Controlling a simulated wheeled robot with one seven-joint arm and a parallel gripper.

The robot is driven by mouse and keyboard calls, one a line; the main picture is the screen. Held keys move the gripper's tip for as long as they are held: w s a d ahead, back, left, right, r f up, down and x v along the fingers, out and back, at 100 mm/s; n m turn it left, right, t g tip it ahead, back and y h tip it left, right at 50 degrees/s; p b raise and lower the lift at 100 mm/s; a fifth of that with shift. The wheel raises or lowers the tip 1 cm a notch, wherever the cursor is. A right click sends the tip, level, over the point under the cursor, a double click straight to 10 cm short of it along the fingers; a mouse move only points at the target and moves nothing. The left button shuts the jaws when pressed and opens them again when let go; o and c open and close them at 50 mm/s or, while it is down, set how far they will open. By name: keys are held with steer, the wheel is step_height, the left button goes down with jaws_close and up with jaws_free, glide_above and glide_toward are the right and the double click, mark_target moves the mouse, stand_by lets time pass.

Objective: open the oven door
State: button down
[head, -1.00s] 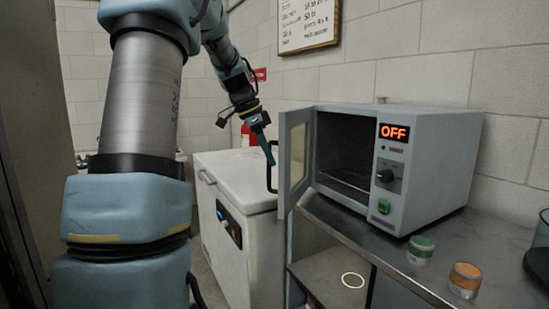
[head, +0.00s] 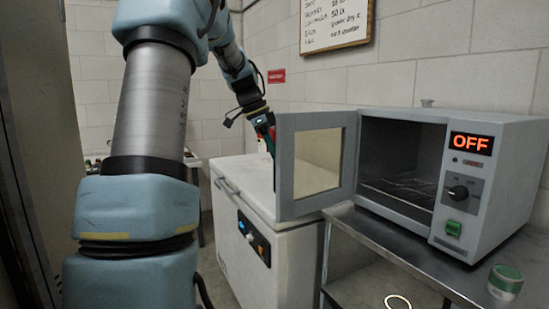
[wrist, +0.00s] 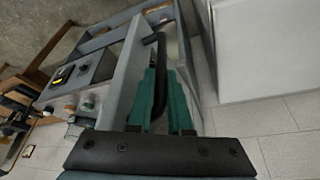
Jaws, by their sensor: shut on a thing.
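The grey oven (head: 490,205) stands on a metal bench, its display reading OFF. Its door (head: 287,180), a grey frame with a window, is swung wide open to the left, showing the dark inside and a wire rack (head: 405,190). My gripper (head: 267,135) is at the door's free edge, partly hidden behind the door. In the wrist view, my gripper's green fingers (wrist: 162,80) are shut on the black door handle (wrist: 159,60). The door (wrist: 122,80) runs along the left of the fingers there. The head view hides the handle.
A white chest freezer (head: 285,250) stands left of the bench, below the door. A framed notice (head: 337,22) hangs on the wall. Floor shows left of the freezer.

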stand_by(0.3)
steer(key=c, duration=0.8)
jaws_free()
steer(key=shift+c, duration=0.2)
steer(key=v, duration=1)
steer(key=shift+r+b, duration=0.4)
steer(key=shift+b, duration=0.05)
steer(key=shift+a, duration=0.1)
steer(key=s+a+f+n+y, duration=0.2)
steer(key=s+a+f+n, duration=0.1)
steer(key=s+f+n, duration=0.5)
steer(key=s+a+f+n+t+y+p, duration=0.1)
steer(key=s+a+f+n+y, duration=0.1)
steer(key=s+f+n, duration=0.7)
steer(key=s+a+f, duration=0.1)
steer(key=s+f, duration=0.4)
steer(key=f, duration=0.4)
steer(key=shift+s+f+t, duration=0.3)
steer(key=shift+f, duration=0.1)
